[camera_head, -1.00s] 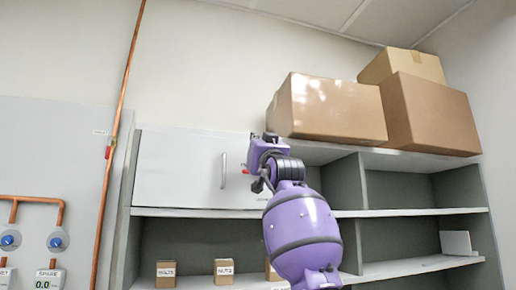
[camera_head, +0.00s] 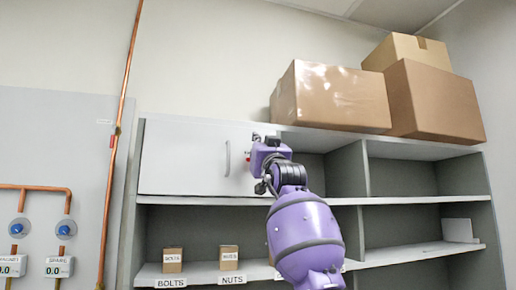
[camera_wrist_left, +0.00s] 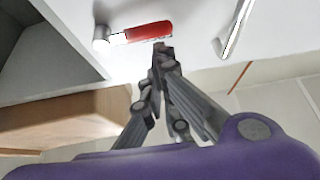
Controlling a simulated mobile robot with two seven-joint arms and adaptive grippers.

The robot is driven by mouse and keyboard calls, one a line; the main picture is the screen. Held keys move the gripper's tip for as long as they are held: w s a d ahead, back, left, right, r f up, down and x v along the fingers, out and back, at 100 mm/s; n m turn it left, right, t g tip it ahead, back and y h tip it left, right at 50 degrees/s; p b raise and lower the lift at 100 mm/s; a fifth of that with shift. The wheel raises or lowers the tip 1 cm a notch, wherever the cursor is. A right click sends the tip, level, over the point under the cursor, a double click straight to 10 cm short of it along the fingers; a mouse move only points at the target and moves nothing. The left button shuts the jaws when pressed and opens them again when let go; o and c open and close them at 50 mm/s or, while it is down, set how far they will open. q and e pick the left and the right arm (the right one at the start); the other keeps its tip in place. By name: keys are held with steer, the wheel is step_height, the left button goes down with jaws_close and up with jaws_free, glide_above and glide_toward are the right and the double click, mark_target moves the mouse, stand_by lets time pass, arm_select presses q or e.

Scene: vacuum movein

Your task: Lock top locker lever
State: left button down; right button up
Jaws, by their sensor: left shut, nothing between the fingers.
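The top locker has a white door (camera_head: 185,158) with a silver bar handle (camera_head: 228,158), which also shows in the left wrist view (camera_wrist_left: 235,28). The red lever (camera_wrist_left: 148,32) with its silver pivot (camera_wrist_left: 103,36) sits at the door's right edge. In the head view only a small red bit of the lever (camera_head: 248,155) shows beside my arm. My left gripper (camera_wrist_left: 162,47) is shut and empty, its fingertips close to the free end of the red lever. I cannot tell whether they touch it. In the head view my purple wrist hides most of the fingers. My right gripper is not in view.
Cardboard boxes (camera_head: 335,98) stand on top of the shelf unit, right of the locker. Open compartments (camera_head: 400,178) lie to the right. Small boxes (camera_head: 229,257) stand on the shelf below, labelled bolts and nuts. Copper pipes (camera_head: 112,180) run up the wall at left.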

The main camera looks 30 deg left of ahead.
arm_select(q)
steer(key=shift+w+f+n+g+b, duration=0.1)
steer(key=shift+f+n+g+b, duration=0.2)
steer(key=shift+f+n+g, duration=0.1)
steer(key=shift+a+n+y, duration=0.1)
steer(key=shift+n+y, duration=0.2)
